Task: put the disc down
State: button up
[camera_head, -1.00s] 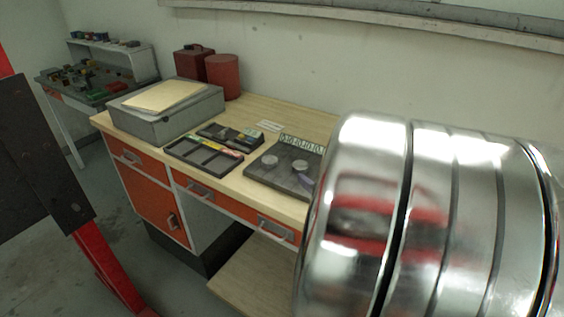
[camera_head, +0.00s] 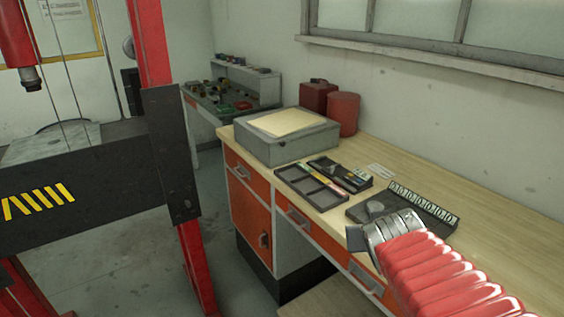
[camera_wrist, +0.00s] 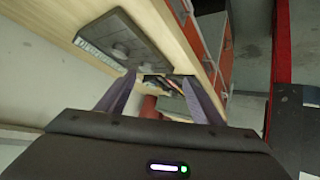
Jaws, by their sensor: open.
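A dark grey plate (camera_head: 432,222) with a row of pale markings along its back edge lies on the wooden bench. A round grey disc (camera_head: 375,207) rests on it; the arm covers part of the plate. In the wrist view the plate (camera_wrist: 145,40) shows two round shapes, one a disc (camera_wrist: 120,51). I cannot tell which is the task's disc. My gripper (camera_wrist: 160,78) is open, with nothing between its two fingers. In the head view it is near the plate's front left side, its fingers mostly hidden.
Left along the bench (camera_head: 450,190) are a compartment tray (camera_head: 312,187), a grey box (camera_head: 285,140) and a red canister (camera_head: 343,114). A red and black press frame (camera_head: 165,150) stands at left. Open floor lies between the press and bench.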

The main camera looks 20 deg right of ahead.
jog(key=s+a+n+g+y, duration=0.1)
jog(key=s+a, duration=0.2)
jog(key=a, duration=0.3)
jog(key=s+a+f+n+g+y, duration=0.1)
jog(key=s+a+y, duration=0.1)
jog(key=a, duration=0.5)
jog(key=s+a+n+y, duration=0.1)
jog(key=s+a+y, duration=0.1)
jog(key=s+a, duration=0.2)
jog(key=a, duration=0.3)
jog(key=shift+s+a+f+n+g, duration=0.15)
jog(key=shift+s+n+g, duration=0.15)
jog(key=shift+n+g, duration=0.1)
